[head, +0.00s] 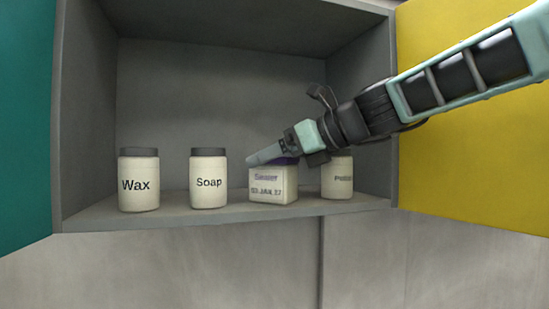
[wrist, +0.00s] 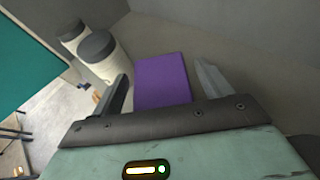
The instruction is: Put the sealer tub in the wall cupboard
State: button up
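The sealer tub (head: 272,187) is a cream, box-shaped tub with a purple lid and a printed label. It stands upright on the floor of the grey wall cupboard (head: 225,216), near the front edge, between the soap jar and a partly hidden jar. My gripper (head: 272,158) reaches in from the right at the tub's lid. In the wrist view the purple lid of the sealer tub (wrist: 162,80) lies between the two spread fingers of my gripper (wrist: 162,82). A gap shows beside the lid, clearest at the right finger, so the gripper looks open.
A wax jar (head: 139,182) and a soap jar (head: 208,181) stand to the left. Another jar (head: 337,181) stands to the right, partly behind my gripper. The teal door (head: 25,120) and yellow door (head: 470,160) stand open. The space behind the jars looks clear.

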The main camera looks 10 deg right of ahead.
jog(key=shift+r, duration=0.25)
jog(key=b+v, duration=0.2)
jog(key=v, duration=0.5)
jog(key=shift+d, duration=0.2)
jog(key=shift+s, duration=0.15)
